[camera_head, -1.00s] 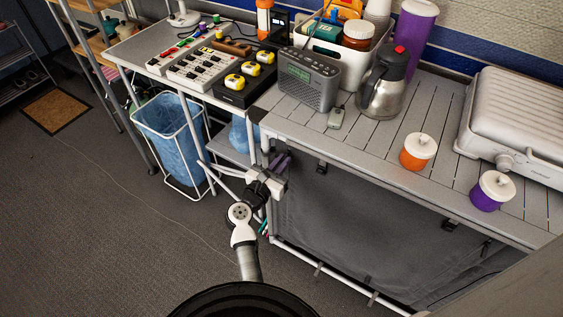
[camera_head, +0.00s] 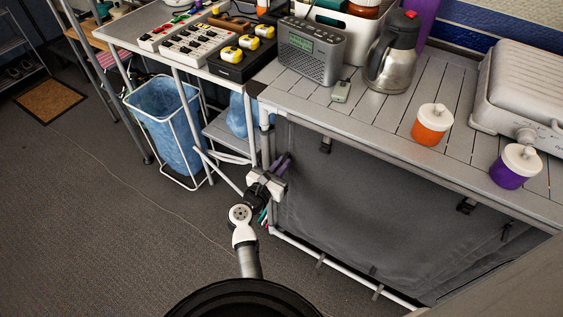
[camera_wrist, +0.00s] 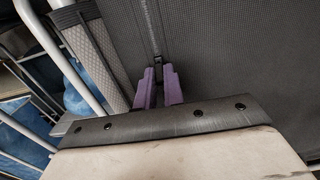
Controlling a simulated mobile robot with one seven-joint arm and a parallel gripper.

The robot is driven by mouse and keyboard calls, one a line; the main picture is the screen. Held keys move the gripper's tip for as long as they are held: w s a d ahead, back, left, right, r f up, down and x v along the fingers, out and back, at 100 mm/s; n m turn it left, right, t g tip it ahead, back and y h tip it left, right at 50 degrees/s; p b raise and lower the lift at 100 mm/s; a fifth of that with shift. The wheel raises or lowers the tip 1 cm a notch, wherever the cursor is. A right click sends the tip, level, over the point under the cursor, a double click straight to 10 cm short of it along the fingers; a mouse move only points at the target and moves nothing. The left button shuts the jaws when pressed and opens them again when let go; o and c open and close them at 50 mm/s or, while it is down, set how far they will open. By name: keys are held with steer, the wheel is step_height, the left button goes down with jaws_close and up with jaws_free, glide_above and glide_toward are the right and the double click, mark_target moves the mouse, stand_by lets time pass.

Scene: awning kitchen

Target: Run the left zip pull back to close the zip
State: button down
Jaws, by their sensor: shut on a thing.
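The grey fabric cover (camera_head: 380,210) hangs as the front of the slatted counter. In the wrist view, the left zip (camera_wrist: 148,20) runs up the fabric as a light, narrow line near the cover's left edge. A small dark zip pull (camera_wrist: 158,66) sits at the lower end of the visible zip line. My gripper (camera_wrist: 160,82) has its purple fingertips on either side of this pull and is shut on it. In the head view my gripper (camera_head: 283,165) is below the counter's left corner, against the cover. The zip below the fingers is hidden by my gripper.
A white-framed bin with a blue bag (camera_head: 168,125) stands left of the cover. White table legs (camera_head: 190,120) are close to my arm's left. A radio (camera_head: 310,50), a steel jug (camera_head: 393,55) and lidded jars (camera_head: 432,124) stand on the counter. Floor in front is open.

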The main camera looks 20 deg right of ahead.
step_height(320, 180, down, 4)
steer(key=shift+r+b, duration=0.1)
steer(key=shift+b, duration=0.85)
steer(key=c, duration=1.5)
jaws_free()
steer(key=shift+s+a, duration=0.1)
